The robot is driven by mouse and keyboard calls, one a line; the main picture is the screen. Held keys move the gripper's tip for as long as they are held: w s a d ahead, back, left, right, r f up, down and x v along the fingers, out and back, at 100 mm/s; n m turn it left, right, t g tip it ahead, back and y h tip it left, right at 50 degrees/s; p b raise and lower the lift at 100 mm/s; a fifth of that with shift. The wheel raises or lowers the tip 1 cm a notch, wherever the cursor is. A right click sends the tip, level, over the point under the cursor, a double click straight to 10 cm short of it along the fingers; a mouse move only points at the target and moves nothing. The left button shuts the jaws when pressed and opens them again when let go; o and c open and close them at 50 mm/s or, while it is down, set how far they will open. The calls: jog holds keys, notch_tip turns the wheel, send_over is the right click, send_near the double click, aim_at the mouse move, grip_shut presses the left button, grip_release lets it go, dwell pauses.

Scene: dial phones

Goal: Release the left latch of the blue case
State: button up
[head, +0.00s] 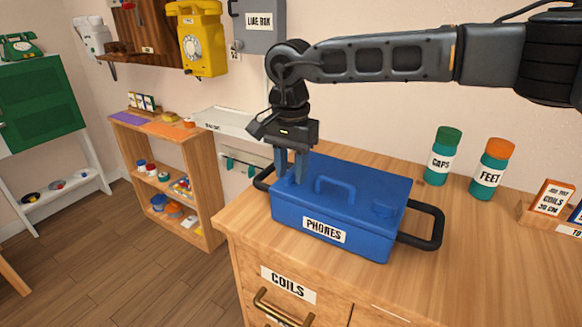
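The blue case (365,190), labelled PHONES, sits on the wooden cabinet top with its lid down. It has a blue handle on the lid and a black handle at each end. My gripper (291,175) points down over the left part of the lid. Its two fingers are apart with a gap between them, and the tips are at or just above the lid. The left latch is hidden behind or between the fingers, so its state does not show.
A CAPS jar (442,157) and a FEET jar (491,170) stand behind and right of the case. The cabinet top (460,270) is clear in front of the jars.

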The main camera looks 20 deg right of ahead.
aim_at(290, 174)
notch_tip(290, 174, up, 8)
jog(key=shift+f, duration=0.1)
dwell(0.6)
jog(key=shift+a, duration=0.1)
